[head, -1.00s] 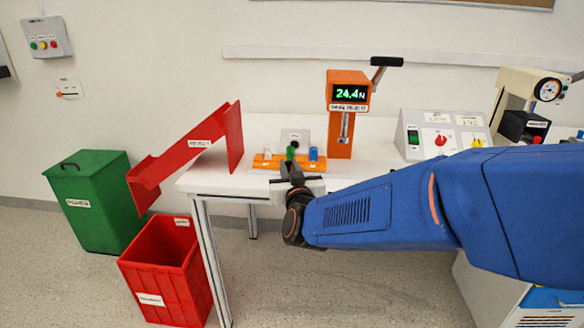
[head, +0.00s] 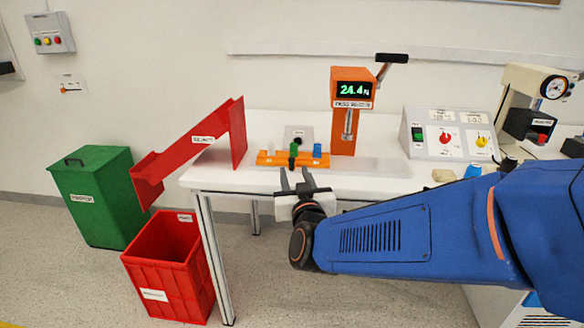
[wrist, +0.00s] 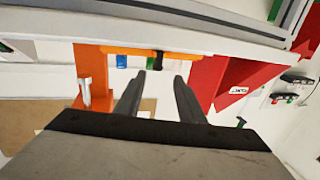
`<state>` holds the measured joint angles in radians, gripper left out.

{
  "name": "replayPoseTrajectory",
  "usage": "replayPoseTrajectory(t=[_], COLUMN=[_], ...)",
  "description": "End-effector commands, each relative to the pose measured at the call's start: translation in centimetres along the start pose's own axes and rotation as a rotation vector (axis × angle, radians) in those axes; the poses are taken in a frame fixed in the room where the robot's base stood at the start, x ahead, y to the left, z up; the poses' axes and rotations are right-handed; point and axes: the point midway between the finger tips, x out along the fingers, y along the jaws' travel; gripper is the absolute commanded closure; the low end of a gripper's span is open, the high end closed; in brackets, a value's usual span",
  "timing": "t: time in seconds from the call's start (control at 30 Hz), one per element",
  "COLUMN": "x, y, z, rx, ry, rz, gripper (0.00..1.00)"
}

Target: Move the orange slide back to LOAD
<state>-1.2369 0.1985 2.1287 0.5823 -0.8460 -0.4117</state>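The orange slide (head: 266,160) lies along the front of the white table (head: 375,180), below the orange press. A pale block, a green block (head: 294,150) and a blue block (head: 317,150) stand on it, with a dark handle at its middle front. No LOAD mark is readable. My gripper (head: 295,175) is open and empty, just in front of the slide and apart from it. In the wrist view the orange slide (wrist: 128,51) and dark handle (wrist: 158,61) show beyond my parted fingertips (wrist: 160,76).
The orange press (head: 352,90) reads about 24.4 and stands behind the slide. A red chute (head: 190,150) is at the left, above a red bin (head: 165,270); a green bin (head: 98,195) is farther left. A control box (head: 448,133) is at the right.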

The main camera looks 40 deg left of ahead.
Motion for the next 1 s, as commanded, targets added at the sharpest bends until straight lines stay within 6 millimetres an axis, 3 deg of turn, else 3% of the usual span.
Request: replayPoseTrajectory(t=[0.3,0.5,0.7,1.0], x=[-6.4,-9.3,-10.6,-10.7], y=[-0.1,-0.1,-0.1,-0.1], z=[-0.1,-0.1,0.1,0.0], rx=[0.0,0.0,0.0,0.0], ry=[0.001,0.001,0.0,0.0], rz=[-0.003,-0.002,-0.002,-0.001], gripper=[0.65,0.65,0.65,0.65])
